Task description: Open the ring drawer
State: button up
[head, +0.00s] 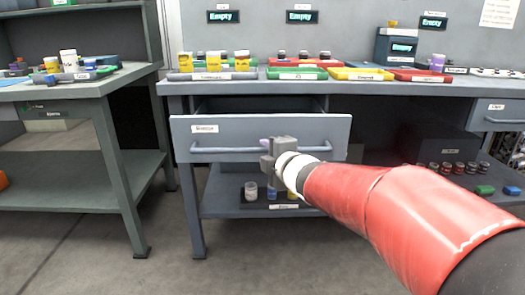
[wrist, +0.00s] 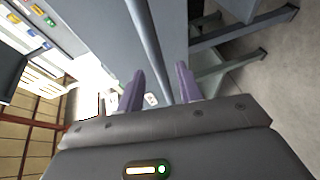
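A grey drawer (head: 250,126) with a long bar handle (head: 225,150) hangs under the workbench at centre. Its front stands out from the bench, with a dark gap above it, so it is partly open. Its small label is too blurred to read. My gripper (head: 268,152) is at the handle, right of its middle. In the wrist view the handle bar (wrist: 146,45) runs between the two purple fingers of my gripper (wrist: 160,85). A gap shows on each side of the bar, so the fingers look open around it. My gripper hides part of the drawer front.
Red, green and yellow trays (head: 358,74) and several bottles (head: 215,60) stand on the workbench (head: 180,88). Another labelled drawer (head: 497,115) is at the far right. A lower shelf (head: 222,207) holds small jars. A second bench (head: 75,90) stands left; the floor before it is clear.

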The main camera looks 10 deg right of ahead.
jog(key=shift+v, duration=2.15)
jog(key=shift+d, duration=0.1)
jog(key=s+d+f+m+g+h+p, duration=0.2)
jog(key=s+d+m+g+h, duration=0.15)
jog(key=s+m, duration=0.5)
jog(key=s+d+f+m+g+h+p, duration=0.2)
jog(key=s+d+m+g+h, duration=0.15)
jog(key=s+m, duration=0.5)
jog(key=s+a+f+m+g+y, duration=0.2)
jog(key=s+f+m, duration=0.1)
jog(key=s, duration=0.7)
jog(key=shift+f+m+g+p, duration=0.3)
jog(key=shift+f+g+p, duration=0.1)
jog(key=shift+w, duration=0.1)
